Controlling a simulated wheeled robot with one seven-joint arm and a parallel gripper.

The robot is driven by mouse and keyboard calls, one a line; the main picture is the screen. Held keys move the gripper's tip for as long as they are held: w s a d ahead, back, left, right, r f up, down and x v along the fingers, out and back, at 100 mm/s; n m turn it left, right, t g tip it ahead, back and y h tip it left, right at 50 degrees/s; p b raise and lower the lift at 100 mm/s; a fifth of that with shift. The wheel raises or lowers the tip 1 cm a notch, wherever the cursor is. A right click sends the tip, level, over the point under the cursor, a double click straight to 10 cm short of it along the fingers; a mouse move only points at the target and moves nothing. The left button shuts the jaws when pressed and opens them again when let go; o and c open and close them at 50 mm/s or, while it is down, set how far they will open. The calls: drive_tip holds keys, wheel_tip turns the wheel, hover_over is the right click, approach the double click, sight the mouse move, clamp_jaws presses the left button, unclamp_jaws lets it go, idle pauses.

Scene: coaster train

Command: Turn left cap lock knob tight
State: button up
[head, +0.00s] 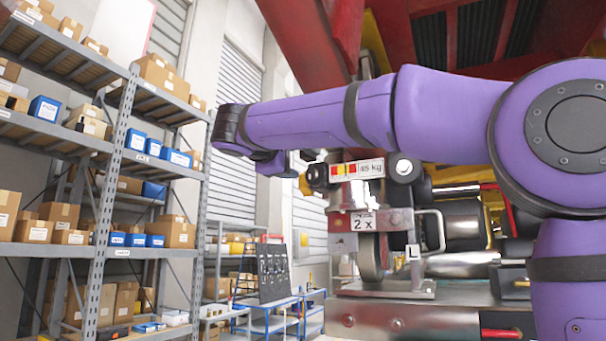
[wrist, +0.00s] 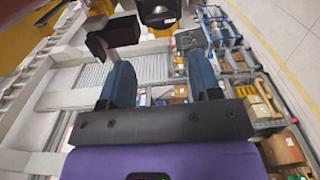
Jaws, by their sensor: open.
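A round dark knob with a bright centre (head: 404,168) sits on the metal unit beside the "45 kg" label. A second dark round part (head: 317,175) sits at the label's left end. I cannot tell for sure which is the left cap lock knob. In the wrist view a dark round part (wrist: 158,12) shows at the top edge, beyond the fingers. My gripper (wrist: 160,68) has its two blue fingers apart with nothing between them. In the head view my gripper (head: 270,163) is left of the metal unit, apart from both knobs, and its fingertips are hard to make out.
The metal unit (head: 385,222) carries a "2 x" label, a wheel and an "L" tag. A black block (wrist: 115,35) is near the left finger in the wrist view. Shelves with boxes (head: 130,150) stand at left. A blue cart (head: 280,310) stands behind.

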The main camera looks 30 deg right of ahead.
sight(309, 172)
drive_tip(key=x, duration=0.9)
drive_tip(key=shift+w+d, duration=0.15)
drive_tip(key=shift+d, duration=0.2)
drive_tip(key=shift+f, duration=0.1)
drive_tip(key=c, duration=0.6)
